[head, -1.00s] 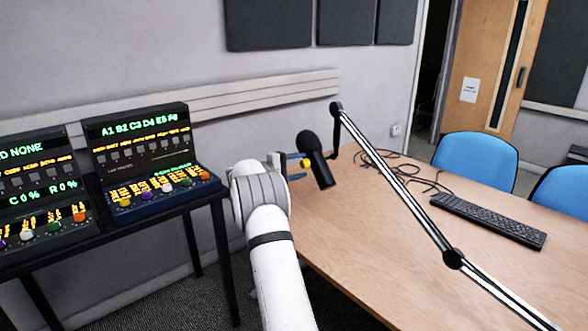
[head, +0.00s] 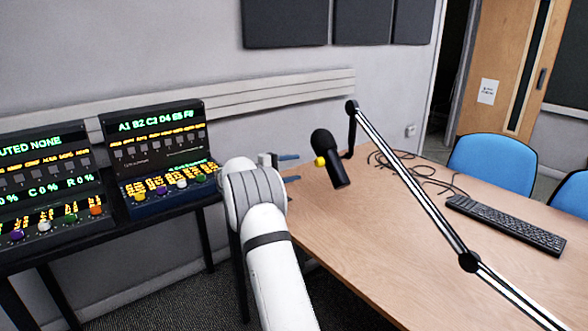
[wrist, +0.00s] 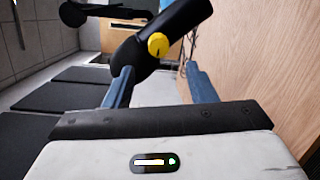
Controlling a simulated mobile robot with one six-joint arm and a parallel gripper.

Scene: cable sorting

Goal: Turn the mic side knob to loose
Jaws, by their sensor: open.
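The black microphone (head: 336,170) hangs tilted from the boom arm, its round head at the upper left. Its yellow side knob (head: 320,161) faces my gripper (head: 294,168). My gripper's two blue fingers are open, with a small gap between the fingertips and the knob in the head view. In the wrist view, the knob (wrist: 158,44) shows beyond and between the open fingertips (wrist: 160,68), with the microphone body (wrist: 185,22) behind it. No mark on the knob is clear enough to tell its setting.
The striped boom arm (head: 420,195) crosses above the wooden table (head: 380,240). A keyboard (head: 507,225) and loose cables (head: 410,178) lie on the table. Control panels (head: 155,150) stand on a black desk at left. Blue chairs (head: 492,163) stand behind the table.

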